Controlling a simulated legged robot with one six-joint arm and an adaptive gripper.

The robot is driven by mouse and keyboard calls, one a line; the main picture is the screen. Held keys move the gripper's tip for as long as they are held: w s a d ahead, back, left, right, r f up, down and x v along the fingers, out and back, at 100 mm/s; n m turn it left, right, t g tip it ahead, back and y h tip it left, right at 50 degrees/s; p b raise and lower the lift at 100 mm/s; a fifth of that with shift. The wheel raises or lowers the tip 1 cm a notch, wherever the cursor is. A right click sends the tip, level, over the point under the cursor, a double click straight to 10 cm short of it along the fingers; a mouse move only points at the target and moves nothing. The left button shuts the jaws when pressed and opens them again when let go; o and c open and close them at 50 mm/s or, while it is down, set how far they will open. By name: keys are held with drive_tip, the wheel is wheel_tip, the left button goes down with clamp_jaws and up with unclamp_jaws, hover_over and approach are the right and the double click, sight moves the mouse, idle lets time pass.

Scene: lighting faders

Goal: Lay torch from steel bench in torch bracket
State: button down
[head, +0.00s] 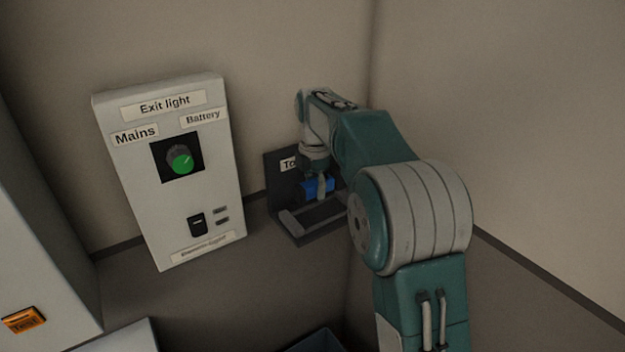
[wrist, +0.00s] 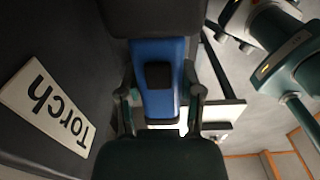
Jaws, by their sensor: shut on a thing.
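The torch is blue with black parts. In the head view the blue torch (head: 316,188) is at my gripper's fingers, in front of the dark torch bracket (head: 292,222). My gripper (head: 320,190) is shut on it. In the wrist view the torch (wrist: 150,55) lies between the two fingers of my gripper (wrist: 165,105), with a black patch on its blue body. The bracket's "Torch" label (wrist: 48,108) is at the left of that view. The torch is over the bracket's tray area; I cannot tell whether it touches the bracket.
A white "Exit light" panel (head: 170,220) with a green knob (head: 182,161) stands left of the bracket. A white cabinet with an orange label (head: 24,319) is at the far left. A dark blue bin edge (head: 315,342) shows at the bottom. The wall corner is close behind the bracket.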

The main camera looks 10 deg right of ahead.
sight(315, 216)
drive_tip(key=shift+w, duration=0.15)
drive_tip(key=shift+f, duration=2.8)
drive_tip(key=shift+f, duration=0.5)
drive_tip(key=shift+c, duration=0.8)
unclamp_jaws()
drive_tip(key=shift+o, duration=0.8)
